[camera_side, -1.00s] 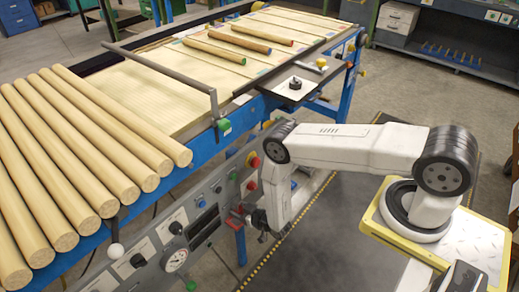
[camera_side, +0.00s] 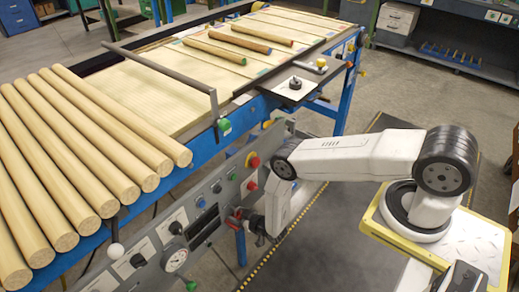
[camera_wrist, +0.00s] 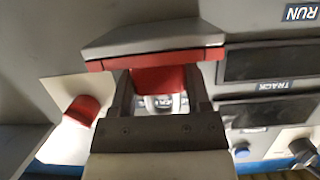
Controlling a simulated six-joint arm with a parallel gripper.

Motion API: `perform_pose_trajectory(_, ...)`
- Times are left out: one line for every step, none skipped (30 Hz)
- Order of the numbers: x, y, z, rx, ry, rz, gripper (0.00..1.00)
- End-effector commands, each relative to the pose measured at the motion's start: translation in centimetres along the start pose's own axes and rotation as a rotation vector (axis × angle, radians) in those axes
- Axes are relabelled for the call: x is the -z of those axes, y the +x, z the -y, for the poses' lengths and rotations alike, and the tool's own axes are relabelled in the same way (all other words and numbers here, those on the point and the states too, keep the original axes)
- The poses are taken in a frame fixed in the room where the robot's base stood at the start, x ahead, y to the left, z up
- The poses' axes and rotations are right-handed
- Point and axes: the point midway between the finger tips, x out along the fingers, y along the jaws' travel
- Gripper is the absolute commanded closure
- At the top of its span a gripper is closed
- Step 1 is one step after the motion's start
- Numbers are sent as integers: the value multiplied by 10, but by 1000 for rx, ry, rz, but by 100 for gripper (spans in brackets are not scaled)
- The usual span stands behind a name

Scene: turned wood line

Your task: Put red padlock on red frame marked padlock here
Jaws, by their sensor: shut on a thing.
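My gripper (camera_wrist: 158,82) is shut on the red padlock (camera_wrist: 158,79) in the wrist view. The padlock's red body sits between the two fingers, and a pale curved part, perhaps its shackle, shows below it. A grey slab with a red edge (camera_wrist: 150,58) lies just beyond the fingertips. I cannot tell whether this edge is the red frame or whether the padlock touches it. In the side view, my gripper (camera_side: 243,222) is close to the front of the control panel, with small red parts by its tip. The "padlock here" marking cannot be read.
The grey control panel (camera_side: 150,247) carries a gauge (camera_side: 175,260), knobs and dark displays. Red buttons (camera_side: 252,185) stick out above my gripper. A red knob (camera_wrist: 82,110) is left of the fingers in the wrist view. Wooden rods (camera_side: 85,130) lie on the left. The dark floor mat is clear.

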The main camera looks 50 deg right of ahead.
Motion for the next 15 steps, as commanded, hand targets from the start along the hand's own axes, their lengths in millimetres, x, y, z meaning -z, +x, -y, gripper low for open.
perform_pose_trajectory(-1,1,0,0,0,-2,100)
perform_pose_trajectory(-1,1,0,0,0,-2,100)
perform_pose_trajectory(-2,1,0,0,0,-2,100)
perform_pose_trajectory(-2,1,0,0,0,-1,100)
perform_pose_trajectory(-2,1,0,0,0,-1,100)
perform_pose_trajectory(-2,1,0,0,0,-1,100)
perform_pose_trajectory(-2,1,0,0,0,-1,100)
perform_pose_trajectory(-2,1,0,0,0,-1,100)
perform_pose_trajectory(-2,1,0,0,0,-1,100)
perform_pose_trajectory(-2,1,0,0,0,-1,100)
perform_pose_trajectory(-2,1,0,0,0,-1,100)
perform_pose_trajectory(-3,1,0,0,0,-1,100)
perform_pose_trajectory(-4,1,0,0,0,-1,100)
perform_pose_trajectory(-4,1,0,0,0,0,100)
perform_pose_trajectory(-5,2,0,0,0,0,100)
